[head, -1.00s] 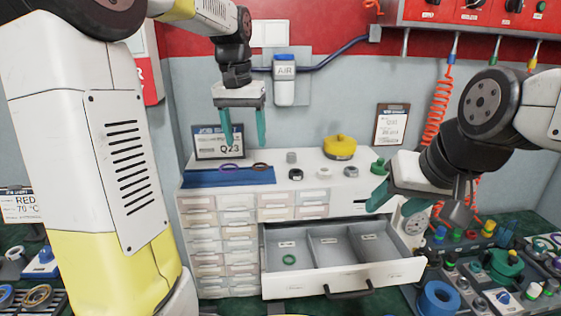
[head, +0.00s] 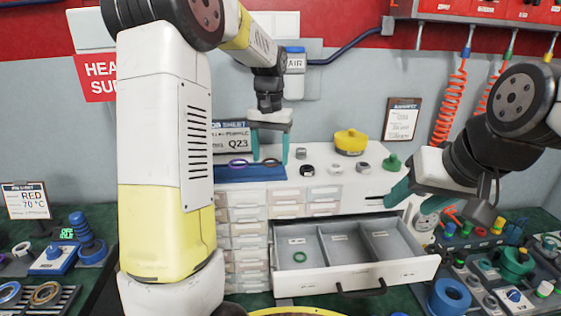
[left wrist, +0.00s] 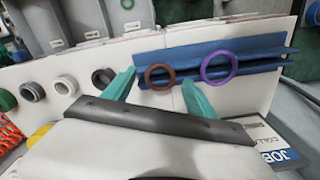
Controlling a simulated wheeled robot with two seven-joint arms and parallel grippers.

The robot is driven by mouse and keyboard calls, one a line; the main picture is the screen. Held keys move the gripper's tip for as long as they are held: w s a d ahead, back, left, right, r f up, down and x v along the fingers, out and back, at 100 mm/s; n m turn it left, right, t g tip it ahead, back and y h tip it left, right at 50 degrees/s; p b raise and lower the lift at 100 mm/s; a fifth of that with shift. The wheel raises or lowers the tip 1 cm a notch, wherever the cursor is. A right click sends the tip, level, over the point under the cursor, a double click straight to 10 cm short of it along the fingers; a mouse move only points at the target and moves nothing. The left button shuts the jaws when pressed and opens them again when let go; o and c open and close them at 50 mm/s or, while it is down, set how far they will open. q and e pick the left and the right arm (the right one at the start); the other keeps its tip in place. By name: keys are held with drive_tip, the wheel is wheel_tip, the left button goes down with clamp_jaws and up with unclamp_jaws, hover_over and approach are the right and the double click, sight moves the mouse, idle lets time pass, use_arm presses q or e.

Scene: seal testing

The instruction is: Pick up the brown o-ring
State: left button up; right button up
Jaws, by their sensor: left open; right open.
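My right gripper (head: 400,196) is open and empty at the cabinet's right side.
An open grey drawer (head: 352,285) below holds a green ring (head: 299,257). Several small rings, a yellow part (head: 350,141) and a green part (head: 391,161) stand on the cabinet top. A job sheet (head: 231,138) stands behind the mat.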

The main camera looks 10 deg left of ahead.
use_arm(q)
drive_tip(key=shift+f, duration=0.1)
idle(0.4)
drive_tip(key=c, duration=1.4)
